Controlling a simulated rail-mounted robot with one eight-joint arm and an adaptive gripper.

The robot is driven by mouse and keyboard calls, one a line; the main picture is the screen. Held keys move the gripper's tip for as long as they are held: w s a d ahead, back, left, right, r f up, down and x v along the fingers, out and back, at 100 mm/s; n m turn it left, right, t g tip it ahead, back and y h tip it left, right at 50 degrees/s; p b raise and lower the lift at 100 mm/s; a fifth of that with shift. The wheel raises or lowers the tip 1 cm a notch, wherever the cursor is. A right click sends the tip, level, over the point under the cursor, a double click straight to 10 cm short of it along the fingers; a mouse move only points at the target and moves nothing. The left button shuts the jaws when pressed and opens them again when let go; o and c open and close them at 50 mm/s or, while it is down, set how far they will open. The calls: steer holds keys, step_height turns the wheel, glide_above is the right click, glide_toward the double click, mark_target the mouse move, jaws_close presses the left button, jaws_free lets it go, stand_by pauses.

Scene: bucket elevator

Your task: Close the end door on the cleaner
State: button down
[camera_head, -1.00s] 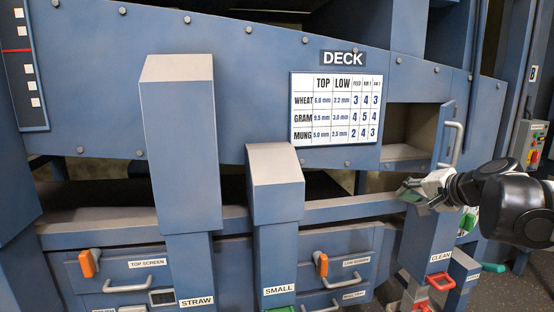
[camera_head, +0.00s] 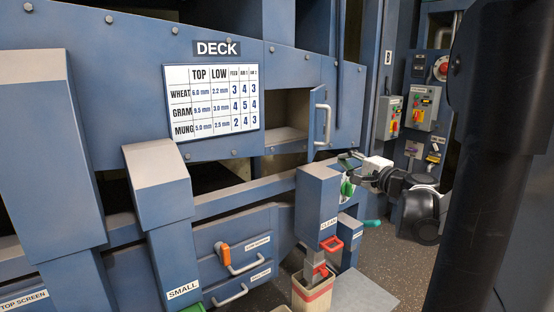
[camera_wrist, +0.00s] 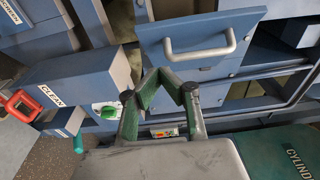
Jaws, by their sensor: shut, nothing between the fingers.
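The end door (camera_head: 320,118) is a blue panel with a pale bar handle (camera_head: 321,125). It stands swung out at the right side of a dark square opening (camera_head: 288,112) in the deck side. In the wrist view the door (camera_wrist: 205,40) and its handle (camera_wrist: 200,46) lie just beyond the fingertips. My gripper (camera_head: 350,162) is shut and empty, below and right of the door in the head view. In the wrist view my gripper (camera_wrist: 170,82) shows its green finger pads together; a gap to the handle appears, but its depth is hard to judge.
The CLEAN spout (camera_head: 317,205) with a red handle (camera_head: 331,244) stands below and left of my gripper. A green knob (camera_head: 347,187) and a teal handle (camera_head: 372,223) are close by. Control boxes (camera_head: 422,108) hang at right. Floor (camera_head: 385,255) shows at lower right.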

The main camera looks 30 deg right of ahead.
glide_toward(313, 150)
steer(key=w+d, duration=0.3)
steer(key=shift+w+a+r+p, duration=0.15)
steer(key=shift+w+a+p, duration=0.45)
steer(key=shift+w+a, duration=0.7)
steer(key=shift+w, duration=0.35)
steer(key=shift+w, duration=0.1)
